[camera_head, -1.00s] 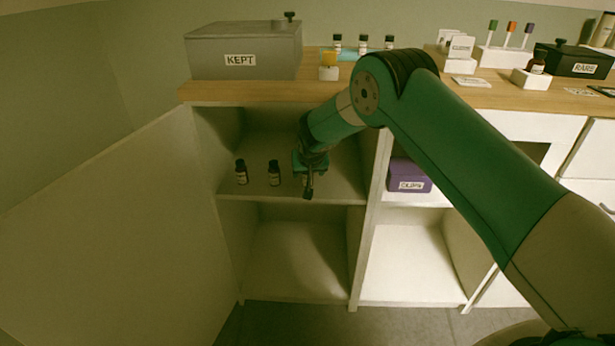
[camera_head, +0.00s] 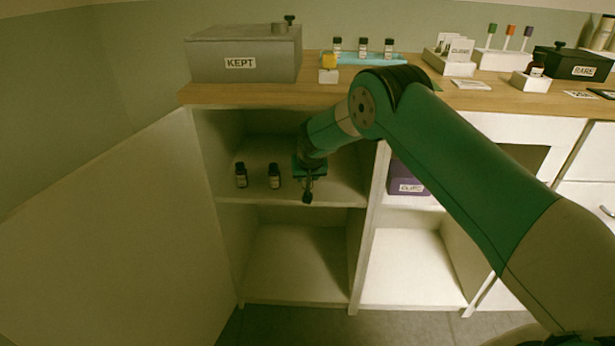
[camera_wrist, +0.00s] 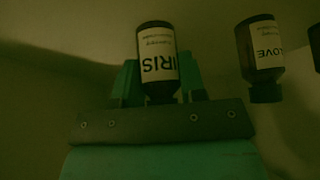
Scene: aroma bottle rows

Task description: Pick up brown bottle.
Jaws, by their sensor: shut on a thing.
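A small dark brown bottle with a white label reading "IRIS" (camera_wrist: 158,60) is between the green fingers of my gripper (camera_wrist: 157,85) in the wrist view, and the fingers are shut on it. The wrist view shows it upside down. In the head view my gripper (camera_head: 308,180) is inside the upper left cabinet compartment, and it mostly hides the held bottle. I cannot tell whether the bottle's base touches the shelf.
Two more dark bottles (camera_head: 241,175) (camera_head: 274,176) stand on the shelf (camera_head: 290,202) left of my gripper. One with a partly readable label, "LOVE" (camera_wrist: 262,55), is close by in the wrist view. A divider (camera_head: 368,210) is to the right, and an open door (camera_head: 120,230) to the left.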

